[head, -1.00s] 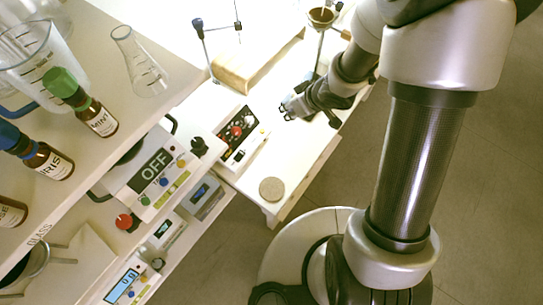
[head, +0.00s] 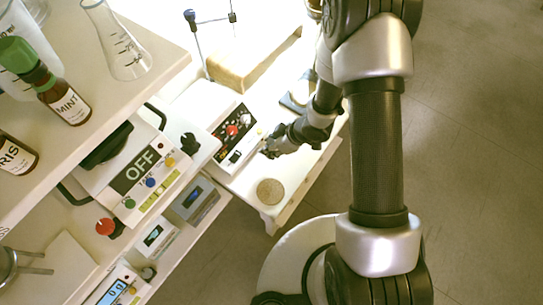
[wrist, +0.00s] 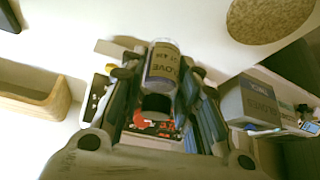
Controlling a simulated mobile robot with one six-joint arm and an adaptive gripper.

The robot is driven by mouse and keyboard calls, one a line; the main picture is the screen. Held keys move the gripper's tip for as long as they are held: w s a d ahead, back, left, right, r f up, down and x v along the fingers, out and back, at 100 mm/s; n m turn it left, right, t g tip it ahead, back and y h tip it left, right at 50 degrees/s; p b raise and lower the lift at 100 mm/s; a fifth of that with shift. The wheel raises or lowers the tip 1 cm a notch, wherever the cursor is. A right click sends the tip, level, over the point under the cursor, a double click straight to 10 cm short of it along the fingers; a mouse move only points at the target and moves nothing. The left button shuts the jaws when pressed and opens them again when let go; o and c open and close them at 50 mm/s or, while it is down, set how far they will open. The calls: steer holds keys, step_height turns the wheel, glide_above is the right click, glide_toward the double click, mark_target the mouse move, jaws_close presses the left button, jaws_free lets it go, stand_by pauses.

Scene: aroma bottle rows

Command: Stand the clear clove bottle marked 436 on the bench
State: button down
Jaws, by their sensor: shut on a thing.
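My gripper (head: 270,149) is over the white bench (head: 250,180), between the black control panel and the round cork mat. In the wrist view my gripper (wrist: 157,78) is shut on a clear bottle (wrist: 161,66) with a dark cap (wrist: 155,106). The bottle sits between the two fingers, cap end toward my palm. In the head view the bottle is too small or hidden to make out. I cannot tell whether it touches the bench.
The round cork mat (head: 270,191) lies near the bench's front edge. The control panel (head: 235,131) with a red knob is beside my gripper. A wooden-sided tray (head: 245,72) is farther back. A shelf at left holds a MINT bottle (head: 68,103) and a flask (head: 118,45).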

steer(key=shift+f+b, duration=0.95)
steer(key=shift+f, duration=1.3)
steer(key=shift+f, duration=0.15)
steer(key=c, duration=1.2)
jaws_free()
